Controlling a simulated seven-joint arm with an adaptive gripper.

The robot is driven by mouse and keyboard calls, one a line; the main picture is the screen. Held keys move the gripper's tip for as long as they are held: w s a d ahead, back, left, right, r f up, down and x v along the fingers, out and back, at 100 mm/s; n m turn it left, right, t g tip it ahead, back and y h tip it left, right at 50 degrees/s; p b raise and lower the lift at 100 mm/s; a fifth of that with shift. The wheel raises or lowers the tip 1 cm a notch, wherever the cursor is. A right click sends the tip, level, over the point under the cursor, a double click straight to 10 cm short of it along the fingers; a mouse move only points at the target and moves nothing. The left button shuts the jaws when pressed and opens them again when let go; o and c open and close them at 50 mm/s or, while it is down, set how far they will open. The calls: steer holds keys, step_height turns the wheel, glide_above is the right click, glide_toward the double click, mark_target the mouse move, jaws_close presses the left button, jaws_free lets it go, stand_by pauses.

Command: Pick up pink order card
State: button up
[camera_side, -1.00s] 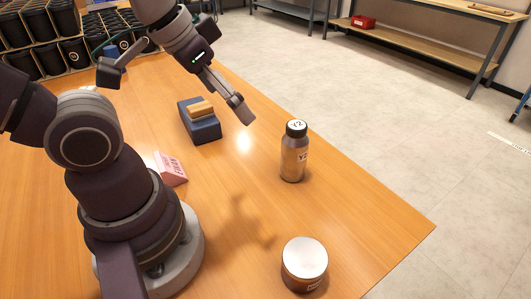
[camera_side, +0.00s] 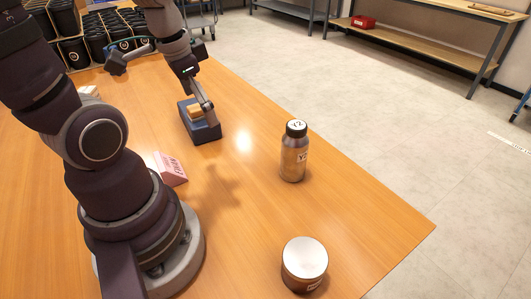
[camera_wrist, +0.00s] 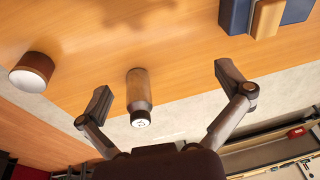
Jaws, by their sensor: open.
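The pink order card (camera_side: 170,168) stands on the wooden table close to the right of my arm's base in the side view, with dark lettering on its face. I cannot make it out in the wrist view. My gripper (camera_side: 207,106) is beyond the card in the side view, over or in front of the blue block with the wooden piece. In the wrist view my gripper (camera_wrist: 165,85) is open with its two fingers wide apart and nothing between them touching.
The blue block (camera_side: 206,132) carries a wooden piece (camera_side: 194,112). A metal bottle (camera_side: 294,160) marked Y2 and a round jar (camera_side: 304,265) with a pale lid stand at the right. Black pots (camera_side: 100,45) fill the back left.

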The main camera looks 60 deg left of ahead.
mark_target(168, 163)
steer(key=s+a+f, duration=0.1)
steer(key=s+a, duration=0.1)
steer(key=s+a+f+g, duration=0.1)
steer(key=s+a+f, duration=0.1)
steer(key=s+a+f+g, duration=0.1)
steer(key=s+a+f, duration=0.1)
steer(key=shift+s+a+f+h, duration=0.15)
steer(key=shift+s+f+h, duration=0.15)
steer(key=shift+h, duration=0.1)
step_height(168, 163, down, 4)
steer(key=shift+s+f, duration=0.1)
steer(key=shift+s, duration=0.05)
steer(key=f, duration=0.6)
steer(key=shift+s+a, duration=0.15)
steer(key=shift+a, duration=0.05)
steer(key=shift+c, duration=0.4)
steer(key=c, duration=1)
